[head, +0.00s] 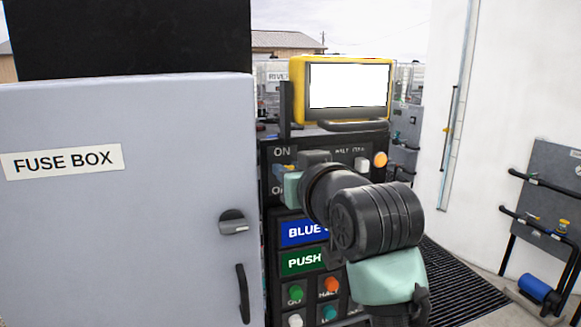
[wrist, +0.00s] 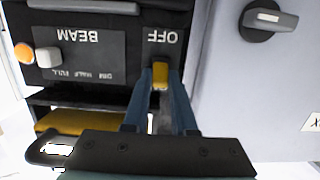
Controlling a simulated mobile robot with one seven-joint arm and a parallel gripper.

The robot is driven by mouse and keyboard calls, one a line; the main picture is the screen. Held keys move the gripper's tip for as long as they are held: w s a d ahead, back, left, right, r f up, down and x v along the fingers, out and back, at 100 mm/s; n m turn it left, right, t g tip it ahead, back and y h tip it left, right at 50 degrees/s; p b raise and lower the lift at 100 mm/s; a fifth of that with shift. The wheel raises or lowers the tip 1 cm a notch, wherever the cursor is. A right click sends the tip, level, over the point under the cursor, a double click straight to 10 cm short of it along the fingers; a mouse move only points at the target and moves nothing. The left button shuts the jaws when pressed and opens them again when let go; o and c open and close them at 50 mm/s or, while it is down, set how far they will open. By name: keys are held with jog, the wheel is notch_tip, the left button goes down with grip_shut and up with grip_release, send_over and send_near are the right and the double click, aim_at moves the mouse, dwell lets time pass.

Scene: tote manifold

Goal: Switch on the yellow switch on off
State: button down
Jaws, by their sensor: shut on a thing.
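The yellow switch (wrist: 160,76) sits on the black control panel, next to the word OFF in the wrist view, which shows the panel upside down. My gripper (wrist: 160,82) has its two blue fingers on either side of the switch, shut on it. In the head view my gripper (head: 281,170) is at the panel's upper left, just below the ON label (head: 282,152). My arm and gripper hide the switch there, and the lower label is partly covered. The wrist view does not clearly show the switch's position.
The grey fuse box (head: 120,220) stands close on the left, with a protruding knob (head: 233,222) and handle. A yellow-framed screen (head: 348,86) is above the panel. The BEAM knob (wrist: 48,57) and an orange button (wrist: 23,52) are beside the switch. Push buttons sit lower.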

jog(key=c, duration=0.7)
grip_release()
jog(key=b+v, duration=0.6)
jog(key=v, duration=0.7)
jog(key=shift+b, duration=0.3)
jog(key=s+a+m+t+h+b, duration=0.1)
jog(key=s+t+b, duration=0.1)
jog(key=s+t, duration=0.2)
jog(key=s+a+r+m+t+h+b, duration=0.1)
jog(key=s+t+h+b, duration=0.1)
jog(key=s+t+b, duration=0.1)
jog(key=s+a+m+t+h+b, duration=0.1)
jog(key=s+a+t+h+b, duration=0.1)
jog(key=s+t, duration=0.2)
jog(key=shift+s+r+m+t+b, duration=0.2)
jog(key=shift+s+m+t+b, duration=0.1)
jog(key=shift+s+t+b, duration=0.15)
